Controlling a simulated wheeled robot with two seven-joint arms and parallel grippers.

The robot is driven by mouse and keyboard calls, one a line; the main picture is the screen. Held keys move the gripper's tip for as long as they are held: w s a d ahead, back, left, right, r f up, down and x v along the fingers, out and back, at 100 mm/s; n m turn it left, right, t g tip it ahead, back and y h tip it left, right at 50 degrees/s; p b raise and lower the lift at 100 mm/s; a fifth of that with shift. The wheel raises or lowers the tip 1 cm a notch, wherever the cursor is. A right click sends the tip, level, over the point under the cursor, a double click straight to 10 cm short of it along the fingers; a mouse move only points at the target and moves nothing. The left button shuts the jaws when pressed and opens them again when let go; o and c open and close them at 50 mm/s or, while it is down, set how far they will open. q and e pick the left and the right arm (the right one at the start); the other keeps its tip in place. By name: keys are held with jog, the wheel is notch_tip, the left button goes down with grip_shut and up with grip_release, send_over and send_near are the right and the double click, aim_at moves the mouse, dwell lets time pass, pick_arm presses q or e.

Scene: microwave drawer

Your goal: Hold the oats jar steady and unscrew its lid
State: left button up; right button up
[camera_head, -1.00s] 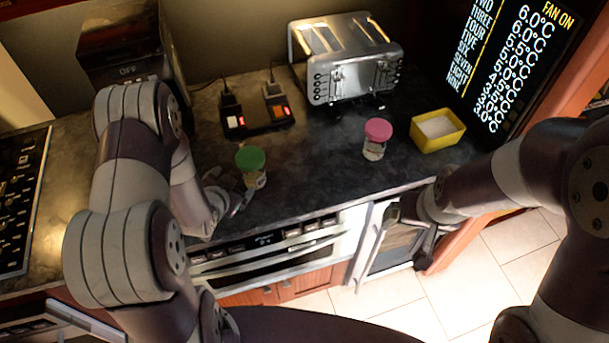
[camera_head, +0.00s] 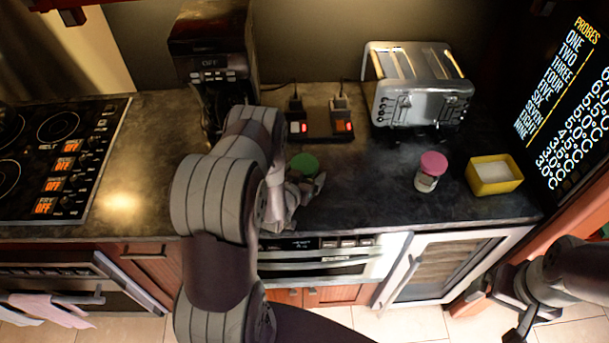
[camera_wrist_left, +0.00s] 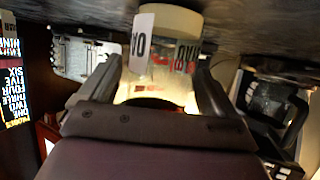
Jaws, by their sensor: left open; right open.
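The oats jar with a green lid (camera_head: 303,165) stands on the dark counter; the arm hides much of its body in the head view. In the left wrist view, which is upside down, the clear jar body (camera_wrist_left: 165,50) shows a label with the letters "OA" and sits between my left gripper's fingers (camera_wrist_left: 160,70). The left gripper (camera_head: 303,190) is open around the jar; contact cannot be made out. My right gripper (camera_head: 514,308) is open and empty at the lower right, in front of the counter and away from the jar.
A pink-lidded jar (camera_head: 430,172) and a yellow box with white contents (camera_head: 494,175) stand to the right. A stove (camera_head: 55,150) is at left. Counter between the jars is clear.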

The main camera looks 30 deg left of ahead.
aim_at(306, 166)
pick_arm(q)
jog(key=shift+w+a+f, duration=0.1)
jog(key=shift+d, duration=0.2)
jog(key=c, duration=0.9)
jog(key=shift+c, duration=0.9)
jog(key=shift+a, duration=0.1)
jog(key=r, duration=0.1)
jog(key=r+b, duration=0.1)
jog(key=r, duration=0.2)
jog(key=shift+d+r, duration=0.25)
jog(key=shift+d, duration=0.05)
jog(key=s+d+r, duration=0.1)
jog(key=d+r, duration=0.1)
jog(key=d, duration=0.1)
jog(key=s+d+r+b, duration=0.1)
jog(key=d+r, duration=0.1)
jog(key=d, duration=0.2)
jog(key=s+d+r+b, duration=0.1)
jog(key=d+r, duration=0.1)
jog(key=d, duration=0.1)
jog(key=shift+s+d+r, duration=0.3)
jog(key=shift+s+r, duration=0.05)
